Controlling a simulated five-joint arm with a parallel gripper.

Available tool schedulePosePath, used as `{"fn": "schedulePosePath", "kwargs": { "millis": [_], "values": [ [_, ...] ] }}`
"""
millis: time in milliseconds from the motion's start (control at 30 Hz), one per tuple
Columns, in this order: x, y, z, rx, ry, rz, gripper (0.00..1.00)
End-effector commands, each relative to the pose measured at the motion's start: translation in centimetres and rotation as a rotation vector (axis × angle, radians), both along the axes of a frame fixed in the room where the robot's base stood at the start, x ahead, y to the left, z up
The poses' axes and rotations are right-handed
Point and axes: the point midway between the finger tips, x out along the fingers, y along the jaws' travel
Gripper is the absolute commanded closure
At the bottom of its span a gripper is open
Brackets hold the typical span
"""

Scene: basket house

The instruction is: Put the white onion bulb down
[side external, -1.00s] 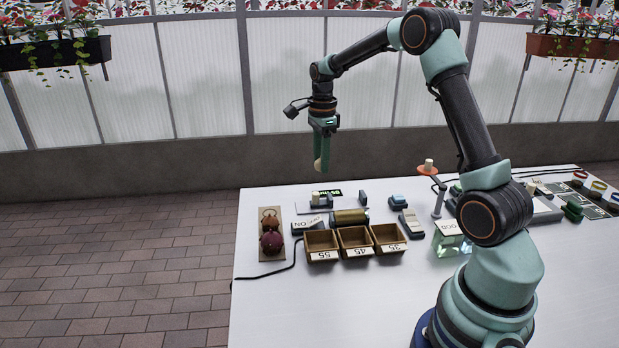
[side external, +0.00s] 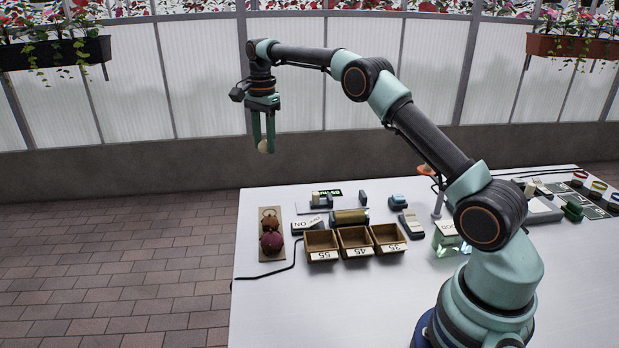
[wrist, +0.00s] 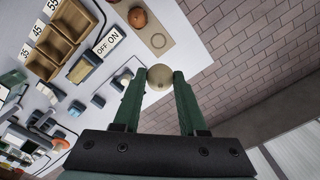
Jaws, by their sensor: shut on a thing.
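My gripper (side external: 264,143) is shut on the white onion bulb (side external: 265,147), a pale round thing between its fingertips. It hangs well above the far left part of the table. In the wrist view the bulb (wrist: 160,77) sits between the two green fingers of my gripper (wrist: 160,82). A tan board (side external: 272,255) lies at the table's left edge and carries a brown onion (side external: 270,221) and a dark red onion (side external: 271,242). In the wrist view the board (wrist: 176,50) shows an empty ring mark beside the brown onion (wrist: 138,18).
Several small wooden bins (side external: 355,256) with number labels stand to the right of the board. An ON/OFF switch box (side external: 306,224) lies between. A black cable (side external: 268,275) runs at the front left. The white table (side external: 330,300) is clear in front of the bins.

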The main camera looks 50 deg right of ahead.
Motion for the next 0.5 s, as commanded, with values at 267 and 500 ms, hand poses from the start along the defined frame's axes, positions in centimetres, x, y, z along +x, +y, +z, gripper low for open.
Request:
{"fn": "schedulePosePath", "kwargs": {
  "millis": [267, 500],
  "values": [
    [-0.2, 0.0, -6.7, 0.001, 0.006, -0.001, 1.0],
    [-0.2, 0.0, -12.2, 0.001, 0.004, -0.002, 1.0]
  ]
}}
